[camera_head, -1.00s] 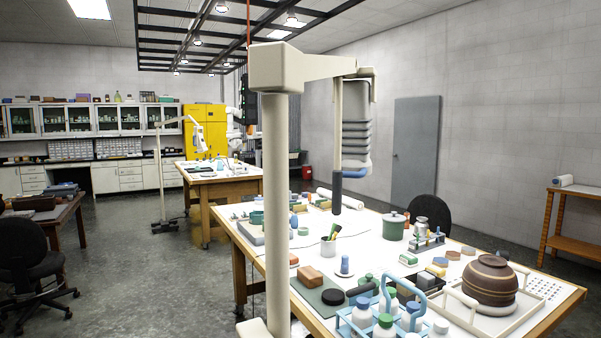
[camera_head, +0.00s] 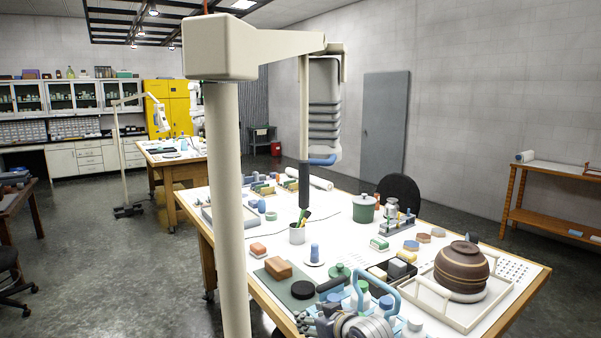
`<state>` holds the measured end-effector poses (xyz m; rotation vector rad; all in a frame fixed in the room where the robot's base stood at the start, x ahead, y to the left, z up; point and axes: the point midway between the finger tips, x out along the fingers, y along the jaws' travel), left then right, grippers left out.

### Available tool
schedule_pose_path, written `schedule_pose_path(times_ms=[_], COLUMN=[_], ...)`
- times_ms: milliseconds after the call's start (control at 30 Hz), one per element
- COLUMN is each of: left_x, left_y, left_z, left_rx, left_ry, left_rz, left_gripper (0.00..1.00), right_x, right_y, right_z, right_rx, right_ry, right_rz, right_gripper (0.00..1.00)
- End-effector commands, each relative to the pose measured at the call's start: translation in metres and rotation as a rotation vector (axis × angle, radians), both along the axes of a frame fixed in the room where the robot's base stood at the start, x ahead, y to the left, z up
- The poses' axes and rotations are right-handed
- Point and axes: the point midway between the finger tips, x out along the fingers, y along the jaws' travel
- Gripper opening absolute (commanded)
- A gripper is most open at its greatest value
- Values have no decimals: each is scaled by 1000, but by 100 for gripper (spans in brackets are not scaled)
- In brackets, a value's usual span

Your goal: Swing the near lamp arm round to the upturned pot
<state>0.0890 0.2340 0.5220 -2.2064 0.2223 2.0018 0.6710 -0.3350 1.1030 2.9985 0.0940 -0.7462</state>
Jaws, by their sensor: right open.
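The near lamp stand has a thick cream post (camera_head: 229,200) at the near side of the table. Its horizontal arm (camera_head: 285,45) reaches right from the top. A thin rod with a dark grip (camera_head: 304,186) hangs from the arm's far part, beside a grey ribbed head (camera_head: 325,100) with a blue handle (camera_head: 322,160). The upturned pot (camera_head: 462,267), brown with stripes, sits in a cream tray at the table's right end, apart from the lamp. My right gripper (camera_head: 312,322) is open, low at the bottom edge, clear of the lamp grip. My left gripper is not in view.
A blue bottle carrier (camera_head: 392,280) stands close to my right gripper, partly hidden by it. Another lamp stand (camera_head: 121,160) is far left. Floor at left is open.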

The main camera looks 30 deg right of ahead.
Motion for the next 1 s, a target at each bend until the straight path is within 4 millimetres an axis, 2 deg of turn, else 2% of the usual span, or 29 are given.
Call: schedule_pose_path(times_ms=[33, 67, 200, 300, 400, 500, 667, 1000], left_x=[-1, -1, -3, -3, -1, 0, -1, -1], left_y=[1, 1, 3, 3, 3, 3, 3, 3], left_z=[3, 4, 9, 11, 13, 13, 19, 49], left_rx=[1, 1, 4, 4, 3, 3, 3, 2], left_ry=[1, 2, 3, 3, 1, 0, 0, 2], left_rz=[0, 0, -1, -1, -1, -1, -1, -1], left_gripper=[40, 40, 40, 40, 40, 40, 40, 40], right_x=[13, 19, 38, 39, 35, 32, 39, 91], right_y=[-10, -15, -38, -50, -58, -61, -62, -58], right_z=[43, 66, 188, 258, 304, 327, 335, 338], right_rx=[2, 6, 31, 46, 57, 64, 69, 70], right_ry=[-63, -98, -275, -378, -444, -479, -489, -487], right_rz=[-5, -5, -8, -6, -3, 0, 0, -1], right_gripper=[45, 45, 45, 45, 45, 45, 45, 45])
